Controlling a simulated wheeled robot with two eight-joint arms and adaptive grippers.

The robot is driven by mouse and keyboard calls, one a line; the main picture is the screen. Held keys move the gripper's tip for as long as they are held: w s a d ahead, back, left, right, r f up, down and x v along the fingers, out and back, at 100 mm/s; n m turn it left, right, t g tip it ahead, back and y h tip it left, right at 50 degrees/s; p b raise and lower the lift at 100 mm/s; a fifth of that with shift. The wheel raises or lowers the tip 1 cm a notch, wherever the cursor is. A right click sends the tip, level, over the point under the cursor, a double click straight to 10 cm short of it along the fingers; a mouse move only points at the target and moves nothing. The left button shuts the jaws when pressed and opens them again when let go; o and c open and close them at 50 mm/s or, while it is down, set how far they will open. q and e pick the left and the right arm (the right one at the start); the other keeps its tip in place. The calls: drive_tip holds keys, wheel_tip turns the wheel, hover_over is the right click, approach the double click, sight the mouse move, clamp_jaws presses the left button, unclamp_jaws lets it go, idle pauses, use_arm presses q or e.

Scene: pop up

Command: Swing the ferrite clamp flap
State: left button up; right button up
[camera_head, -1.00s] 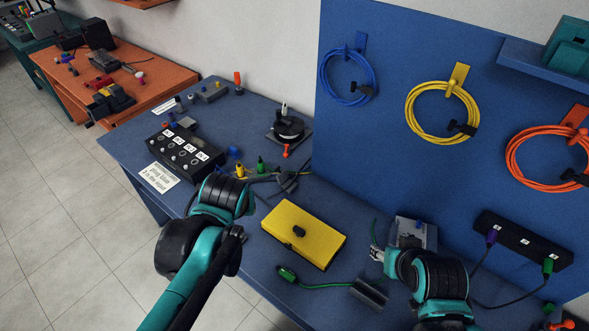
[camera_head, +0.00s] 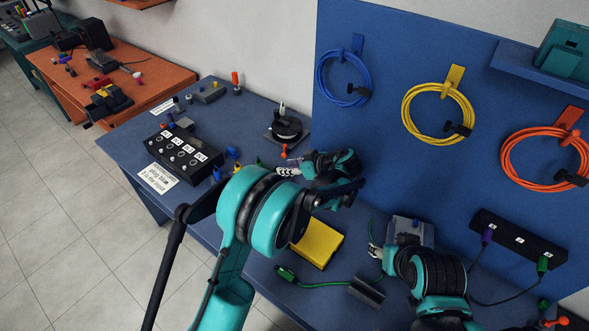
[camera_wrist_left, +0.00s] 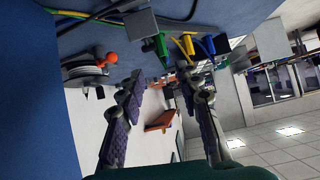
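A dark grey block (camera_head: 367,290) on the end of a green cable (camera_head: 328,285) looks like the ferrite clamp; it lies near the table's front edge, and I cannot tell its flap's angle. My left gripper (camera_head: 287,171) is far up and left of it, over the table behind the yellow box. In the left wrist view its fingers (camera_wrist_left: 160,78) are apart with nothing between them. My right gripper (camera_head: 376,251) is beside a grey box (camera_head: 412,232), above the dark block in the picture; its opening is too small to judge.
The yellow box (camera_head: 318,243) is partly covered by my left arm. Green (camera_wrist_left: 158,46) and yellow (camera_wrist_left: 183,45) plugs show beyond my left fingers. A blue pegboard (camera_head: 400,165) bounds the back right.

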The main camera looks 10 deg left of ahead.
use_arm(q)
drive_tip(key=shift+n+y, duration=0.4)
drive_tip(key=shift+n, duration=0.2)
drive_tip(key=w+a+f, duration=0.1)
drive_tip(key=f, duration=0.1)
drive_tip(key=w+a+f+b, duration=0.1)
drive_tip(key=w+a+f, duration=0.2)
drive_tip(key=f, duration=0.1)
drive_tip(key=shift+w+a+f, duration=0.15)
drive_tip(key=shift+w+f, duration=0.05)
drive_tip(key=shift+f, duration=0.1)
drive_tip(key=shift+r, duration=0.1)
drive_tip(key=c, duration=0.7)
